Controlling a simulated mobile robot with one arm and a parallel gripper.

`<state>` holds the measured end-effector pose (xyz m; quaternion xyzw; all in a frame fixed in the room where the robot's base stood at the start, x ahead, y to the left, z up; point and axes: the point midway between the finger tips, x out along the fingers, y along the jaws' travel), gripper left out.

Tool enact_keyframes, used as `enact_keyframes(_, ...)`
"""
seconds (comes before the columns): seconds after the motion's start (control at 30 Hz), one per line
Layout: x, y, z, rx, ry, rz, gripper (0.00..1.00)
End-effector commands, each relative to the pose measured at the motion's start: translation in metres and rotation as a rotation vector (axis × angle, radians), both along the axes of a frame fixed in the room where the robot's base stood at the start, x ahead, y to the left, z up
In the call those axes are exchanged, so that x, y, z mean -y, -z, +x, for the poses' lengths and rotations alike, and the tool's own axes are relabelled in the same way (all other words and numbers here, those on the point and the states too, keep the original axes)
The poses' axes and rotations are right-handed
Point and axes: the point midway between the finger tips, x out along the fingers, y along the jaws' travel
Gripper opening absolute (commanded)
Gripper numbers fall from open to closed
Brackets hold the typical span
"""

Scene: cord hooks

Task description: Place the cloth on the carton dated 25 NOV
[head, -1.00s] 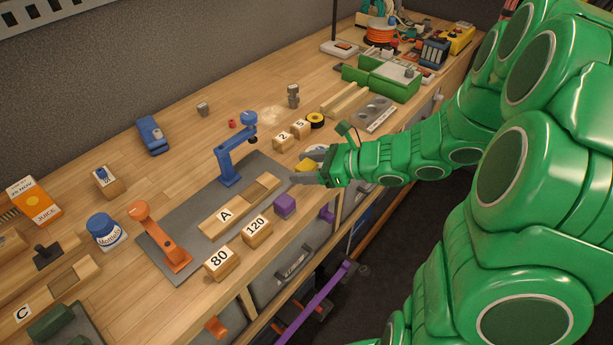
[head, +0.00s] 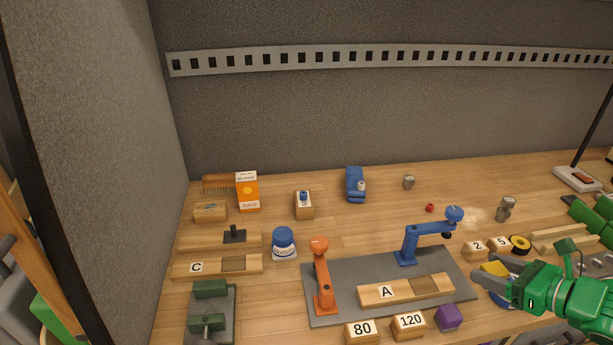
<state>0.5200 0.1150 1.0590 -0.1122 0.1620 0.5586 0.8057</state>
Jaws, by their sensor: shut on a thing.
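The orange and white juice carton (head: 248,192) stands upright at the back left of the bench. Its date is too small to read now, but the earlier frame shows what looks like 25 NOV. My gripper (head: 492,279) is at the front right of the bench, far from the carton. It is shut on a yellow thing (head: 495,268) that looks like the cloth, partly hidden by the fingers. A blue round thing (head: 502,298) shows just below and behind the gripper.
Between gripper and carton stand a blue clamp arm (head: 407,243), an orange post (head: 322,275), a blue-lidded jar (head: 283,242) and a block with a blue top (head: 304,205). Blocks 80 (head: 362,330) and 120 (head: 409,325) lie in front. A wall rises behind the bench.

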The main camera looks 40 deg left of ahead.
Motion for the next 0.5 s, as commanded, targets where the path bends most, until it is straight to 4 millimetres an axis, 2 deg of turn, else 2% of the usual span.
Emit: enact_keyframes(0.5, -0.093, -0.02, 0.03, -0.005, -0.17, -0.015, 0.32)
